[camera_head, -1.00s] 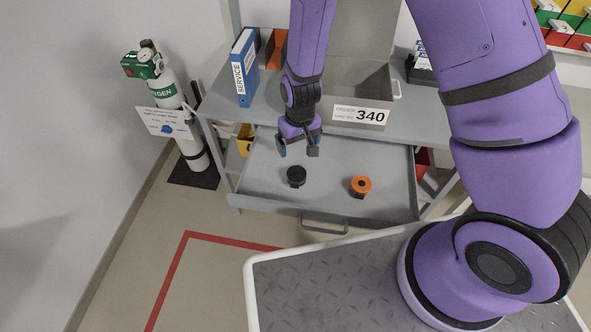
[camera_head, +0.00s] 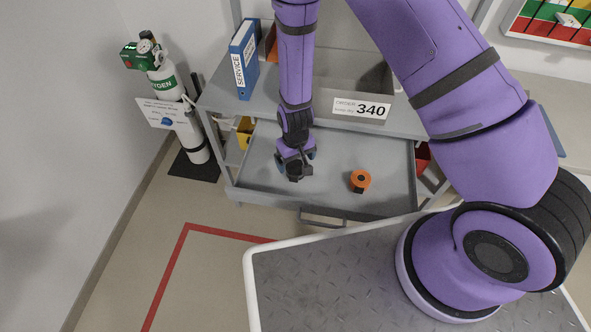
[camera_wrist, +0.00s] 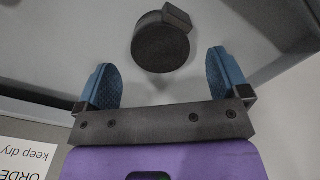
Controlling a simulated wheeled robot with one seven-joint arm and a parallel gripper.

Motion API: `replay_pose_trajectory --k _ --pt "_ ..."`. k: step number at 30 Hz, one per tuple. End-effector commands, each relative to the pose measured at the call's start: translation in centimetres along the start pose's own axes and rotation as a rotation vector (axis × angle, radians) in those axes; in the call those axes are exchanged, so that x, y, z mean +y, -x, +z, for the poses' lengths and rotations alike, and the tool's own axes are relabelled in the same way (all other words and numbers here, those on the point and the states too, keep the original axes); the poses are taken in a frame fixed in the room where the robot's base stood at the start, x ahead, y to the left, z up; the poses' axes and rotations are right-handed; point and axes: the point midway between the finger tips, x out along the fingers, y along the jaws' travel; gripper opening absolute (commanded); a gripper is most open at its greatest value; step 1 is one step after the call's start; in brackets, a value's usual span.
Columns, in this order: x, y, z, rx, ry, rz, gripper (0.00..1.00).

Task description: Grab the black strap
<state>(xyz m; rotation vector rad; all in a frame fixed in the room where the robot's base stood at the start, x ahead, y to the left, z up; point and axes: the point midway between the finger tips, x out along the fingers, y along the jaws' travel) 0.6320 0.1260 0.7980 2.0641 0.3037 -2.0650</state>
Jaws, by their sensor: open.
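The black strap (camera_wrist: 160,46) is a dark round roll with a small block-like end, lying in the open grey drawer. In the wrist view it sits just beyond the tips of my gripper (camera_wrist: 163,77), roughly centred between the two blue fingers. My gripper is open and empty. In the head view my gripper (camera_head: 295,164) is low over the drawer and hides much of the strap (camera_head: 294,178). An orange strap roll (camera_head: 360,180) of similar shape lies to the right in the same drawer.
The open drawer (camera_head: 250,182) has raised walls and a front handle. The cart top above holds a blue SERVICE binder (camera_head: 244,60) and a grey bin labelled ORDER 340 (camera_head: 361,108). A white oxygen cylinder (camera_head: 186,125) stands at the left.

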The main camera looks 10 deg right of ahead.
Motion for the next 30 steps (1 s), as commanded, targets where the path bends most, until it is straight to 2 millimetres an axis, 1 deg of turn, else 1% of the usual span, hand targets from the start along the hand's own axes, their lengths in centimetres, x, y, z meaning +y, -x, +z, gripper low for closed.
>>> replay_pose_trajectory --k 1,3,6,9,18,20,21,23,24,25,26,30 --pt "0.0 -0.8 0.0 -0.002 0.000 0.000 0.94" --pt "-0.1 -1.7 -0.1 -0.001 -0.001 0.000 0.94" --pt "-0.1 -2.9 -0.1 -0.002 -0.001 0.001 0.94" --pt "-0.1 -3.5 -0.1 0.000 -0.001 0.000 0.94" --pt "-0.1 -3.8 -0.1 0.001 -0.001 0.000 0.94" --pt "-0.1 -3.8 -0.1 0.001 -0.001 0.000 0.80" --pt "-0.1 -3.8 -0.1 0.001 -0.001 0.000 0.71" --pt "-0.1 -3.8 -0.1 0.001 -0.001 0.000 0.57" --pt "-0.1 -3.8 -0.1 0.001 -0.001 0.000 0.48" --pt "-0.1 -3.8 -0.1 0.001 -0.001 0.000 0.41" --pt "-0.1 -3.8 -0.1 0.001 -0.001 0.000 0.39" --pt "-0.1 -3.8 -0.1 0.001 -0.001 0.000 0.39"
